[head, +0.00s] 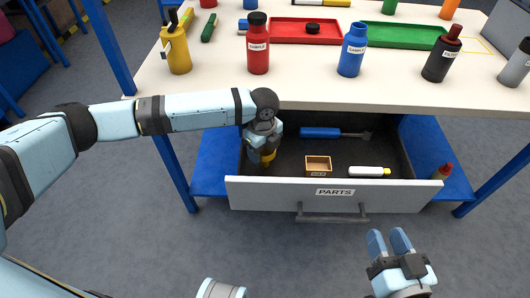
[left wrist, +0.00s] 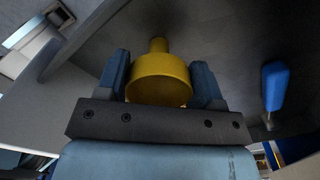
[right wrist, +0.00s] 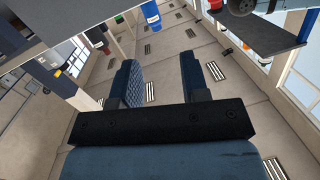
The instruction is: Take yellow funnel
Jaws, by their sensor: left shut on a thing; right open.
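The yellow funnel (left wrist: 160,80) sits between the blue fingers of my left gripper (left wrist: 165,82) in the left wrist view, its narrow spout pointing away. In the head view the left gripper (head: 262,158) reaches down into the left end of the open drawer, and only a small part of the yellow funnel (head: 266,160) shows. The left gripper is shut on the funnel. I cannot tell whether the funnel touches the drawer floor. My right gripper (head: 390,241) is open and empty, in front of the drawer at the lower right; its spread fingers (right wrist: 162,85) also show in the right wrist view.
The PARTS drawer (head: 263,194) also holds a blue-handled tool (head: 320,132), a small wooden box (head: 318,166) and a white bottle (head: 368,171). Above, the bench top (head: 300,92) overhangs the drawer's back, with several bottles near its edge. The floor in front is clear.

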